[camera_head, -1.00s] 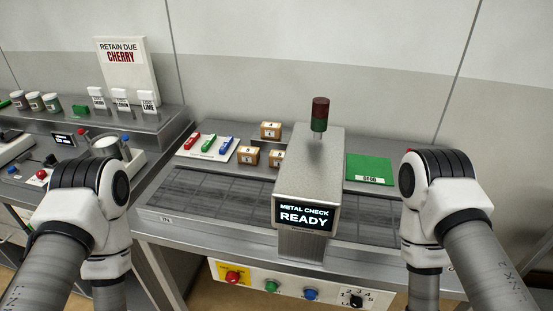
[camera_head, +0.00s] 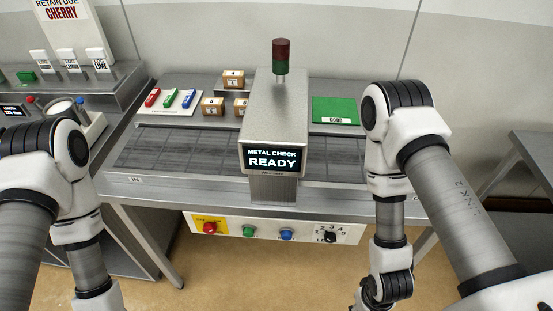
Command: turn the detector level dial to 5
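The detector level dial (camera_head: 330,237) is a small black knob on the white control panel below the conveyor table, with numbers printed around it. Its exact setting is too small to tell. The metal detector (camera_head: 277,115) stands over the conveyor, and its screen (camera_head: 273,159) reads "METAL CHECK READY". My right arm comes down on the right side, with its lower links to the right of the dial. My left arm is at the far left, away from the panel. Both grippers are below the picture's edge and hidden.
On the same panel are a red button (camera_head: 210,228) on yellow, a green button (camera_head: 249,231) and a blue button (camera_head: 287,234). The steel table edge (camera_head: 220,196) overhangs the panel. A green mat (camera_head: 336,109) and several small boxes lie behind the conveyor. The floor before the panel is clear.

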